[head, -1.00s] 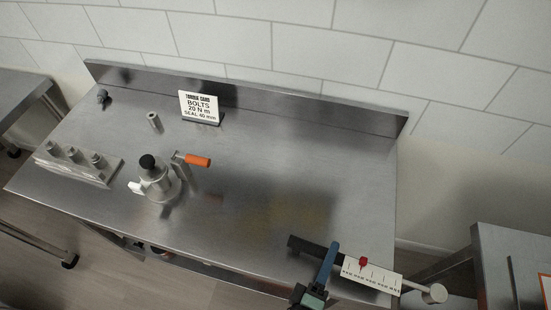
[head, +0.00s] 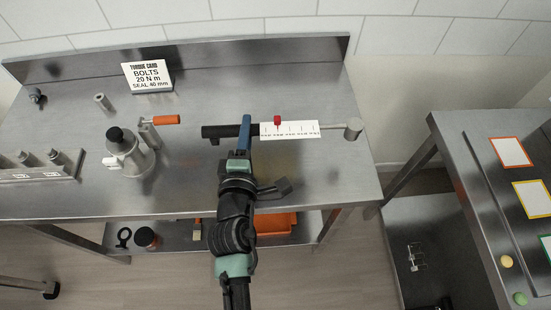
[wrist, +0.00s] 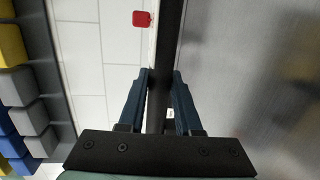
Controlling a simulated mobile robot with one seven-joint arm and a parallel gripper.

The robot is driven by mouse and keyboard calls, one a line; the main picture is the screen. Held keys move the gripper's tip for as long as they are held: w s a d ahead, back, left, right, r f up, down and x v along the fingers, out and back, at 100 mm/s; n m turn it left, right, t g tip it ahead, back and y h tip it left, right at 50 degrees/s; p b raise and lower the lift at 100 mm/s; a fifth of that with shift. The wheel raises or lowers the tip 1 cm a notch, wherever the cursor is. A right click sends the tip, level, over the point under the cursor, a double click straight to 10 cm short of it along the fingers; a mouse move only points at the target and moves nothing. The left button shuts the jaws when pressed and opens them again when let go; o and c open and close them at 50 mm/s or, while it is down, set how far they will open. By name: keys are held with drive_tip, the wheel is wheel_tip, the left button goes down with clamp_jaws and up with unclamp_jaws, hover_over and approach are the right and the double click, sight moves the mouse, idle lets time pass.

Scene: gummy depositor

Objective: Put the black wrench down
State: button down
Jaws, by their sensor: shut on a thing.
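The black wrench has a black handle (head: 224,131), a white scale plate (head: 302,129) with a red pointer, and a grey head (head: 353,128). It lies crosswise over the right half of the steel table (head: 325,170) in the head view. My gripper (head: 245,122) is shut on it between the black handle and the scale. In the wrist view the two blue fingers (wrist: 160,78) close on the dark bar of the wrench (wrist: 167,40). I cannot tell whether the wrench touches the tabletop or is held above it.
A torque card (head: 148,76) stands at the back. A grey fixture with a black knob (head: 125,150), an orange-handled clamp (head: 166,120) and a block of cylinders (head: 40,168) stand left. Another table with coloured cards (head: 510,152) is at right. Bare tabletop lies around the wrench.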

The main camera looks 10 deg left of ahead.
drive_tip(key=f+b, duration=0.1)
drive_tip(key=f, duration=0.1)
drive_tip(key=a+f+b, duration=0.1)
drive_tip(key=f+b, duration=0.1)
drive_tip(key=f, duration=0.1)
drive_tip(key=shift+w+a+f+b, duration=0.2)
drive_tip(key=shift+a+f+b, duration=0.05)
drive_tip(key=shift+f+b, duration=1.35)
drive_tip(key=shift+f, duration=0.75)
drive_tip(key=c, duration=0.9)
unclamp_jaws()
drive_tip(key=shift+f, duration=0.1)
